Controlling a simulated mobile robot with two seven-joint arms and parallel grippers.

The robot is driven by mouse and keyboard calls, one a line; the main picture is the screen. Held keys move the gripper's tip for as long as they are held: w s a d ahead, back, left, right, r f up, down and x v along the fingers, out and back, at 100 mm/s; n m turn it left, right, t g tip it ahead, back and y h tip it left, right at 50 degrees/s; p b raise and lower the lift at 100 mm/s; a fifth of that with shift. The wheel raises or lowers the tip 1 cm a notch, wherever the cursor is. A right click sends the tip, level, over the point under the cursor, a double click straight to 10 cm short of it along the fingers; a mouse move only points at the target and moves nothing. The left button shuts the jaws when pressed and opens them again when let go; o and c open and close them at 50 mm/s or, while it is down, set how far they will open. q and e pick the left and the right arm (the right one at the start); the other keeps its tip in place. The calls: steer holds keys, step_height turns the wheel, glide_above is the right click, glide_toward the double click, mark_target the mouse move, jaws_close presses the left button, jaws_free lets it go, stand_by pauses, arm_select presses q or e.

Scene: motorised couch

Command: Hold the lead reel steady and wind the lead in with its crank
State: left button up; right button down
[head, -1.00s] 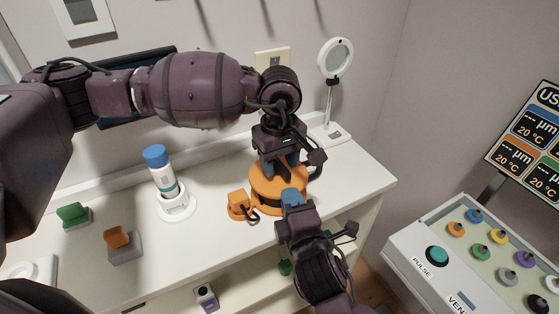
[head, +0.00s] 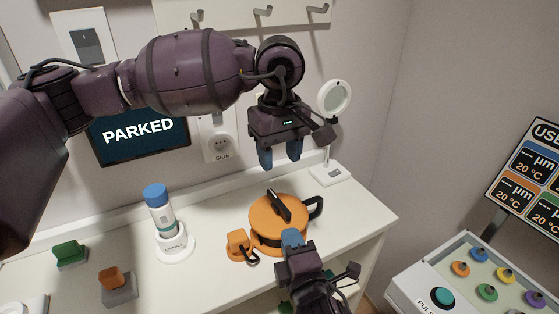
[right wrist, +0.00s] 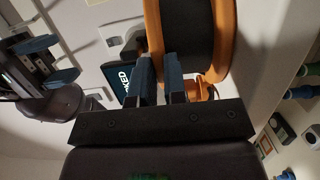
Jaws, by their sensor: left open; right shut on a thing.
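The lead reel (head: 262,217) is an orange drum standing on the white counter, with a black bar that looks like its crank (head: 278,204) on top and a dark loop handle (head: 318,206) at its right. My right gripper (head: 292,238) is shut on the reel's near edge. In the right wrist view its blue fingers (right wrist: 157,78) close around the orange rim of the reel (right wrist: 226,40). My left gripper (head: 280,156) is open and empty above the reel, fingers pointing down, apart from the crank. An orange plug-like piece with a dark loop (head: 238,246) sits left of the reel.
A white bottle with a blue cap (head: 159,208) stands in a holder to the left. Green (head: 70,254) and orange (head: 112,278) blocks lie further left. A lamp (head: 333,100) stands behind. A wall socket (head: 220,143) and a screen reading PARKED (head: 140,130) are behind. A button panel (head: 470,280) is at right.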

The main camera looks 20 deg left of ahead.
steer(key=shift+f, duration=0.15)
steer(key=c, duration=1.1)
jaws_free()
